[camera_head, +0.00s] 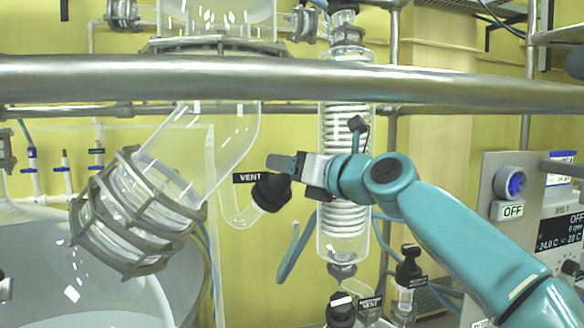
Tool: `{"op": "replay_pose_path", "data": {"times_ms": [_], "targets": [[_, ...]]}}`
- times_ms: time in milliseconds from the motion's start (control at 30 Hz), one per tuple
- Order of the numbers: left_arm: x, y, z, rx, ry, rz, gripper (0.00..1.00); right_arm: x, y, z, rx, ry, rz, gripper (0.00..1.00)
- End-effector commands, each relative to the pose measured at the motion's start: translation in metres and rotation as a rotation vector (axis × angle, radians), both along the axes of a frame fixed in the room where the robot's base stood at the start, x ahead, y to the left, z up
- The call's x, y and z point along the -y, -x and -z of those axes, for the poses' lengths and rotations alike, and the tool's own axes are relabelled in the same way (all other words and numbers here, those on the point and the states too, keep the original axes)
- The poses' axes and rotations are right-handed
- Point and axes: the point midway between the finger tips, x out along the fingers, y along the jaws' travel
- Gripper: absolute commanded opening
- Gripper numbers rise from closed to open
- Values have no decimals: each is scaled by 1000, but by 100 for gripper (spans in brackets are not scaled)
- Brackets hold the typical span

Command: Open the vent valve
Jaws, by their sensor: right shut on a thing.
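The vent valve's black knob (270,192) is at the middle of the head view, beside a small black VENT label (249,177). It sits at the end of a clear curved glass tube (236,212). My right gripper (284,172) comes in from the right on a teal arm and is shut at the knob, its fingers against the knob's upper side. The fingers partly hide the knob, and I cannot tell how far it is turned. My left gripper is not in view.
A steel rail (300,80) crosses the upper view in front of the glassware. A coiled glass condenser (344,225) stands just behind my right gripper. A large glass elbow with a metal clamp (135,212) is at left. A control panel (510,205) stands at right.

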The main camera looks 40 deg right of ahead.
Motion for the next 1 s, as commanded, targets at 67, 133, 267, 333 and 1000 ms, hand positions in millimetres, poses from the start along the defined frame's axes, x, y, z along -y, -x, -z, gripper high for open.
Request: {"op": "replay_pose_path", "data": {"times_ms": [67,133,267,333,1000], "targets": [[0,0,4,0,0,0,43,1,-1,3,2,8,-10,27],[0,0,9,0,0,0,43,1,-2,4,5,24,-28,27],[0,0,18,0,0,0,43,0,-2,5,18,73,-78,27],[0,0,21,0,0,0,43,0,-3,5,27,108,-116,27],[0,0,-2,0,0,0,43,-7,-2,0,137,473,-496,27]]}}
